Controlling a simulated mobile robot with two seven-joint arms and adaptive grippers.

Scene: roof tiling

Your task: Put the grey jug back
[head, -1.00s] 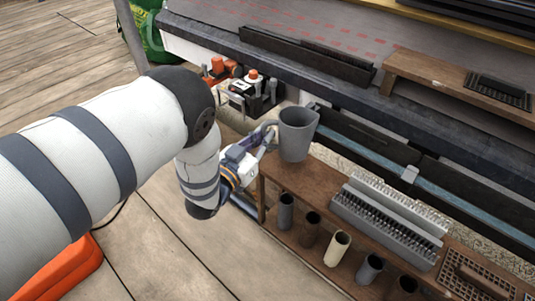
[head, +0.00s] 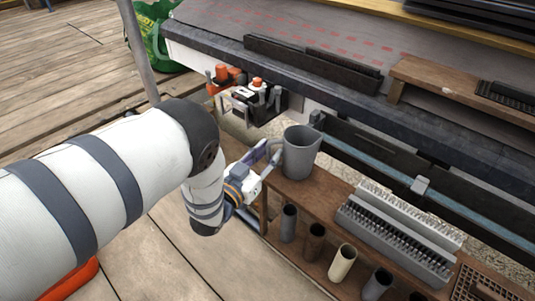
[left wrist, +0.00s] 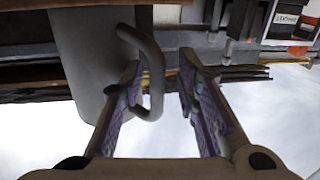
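The grey jug (head: 301,153) stands upright on the left end of a low wooden shelf (head: 327,191), its handle facing my left arm. My left gripper (head: 270,158) is at the handle side of the jug. In the left wrist view the gripper (left wrist: 158,85) is open. The jug's handle (left wrist: 153,65) lies between the two fingers, with one finger inside the loop and a clear gap to the other. The jug body (left wrist: 85,55) is at the left there. My right gripper is not in view.
Several upright tubes (head: 342,262) stand along the shelf's front. A grey ridged block (head: 398,236) lies right of the jug. A black and orange device (head: 255,100) is behind the gripper. A dark-edged roof slope (head: 330,105) rises behind, and a green bag (head: 155,35) is far left.

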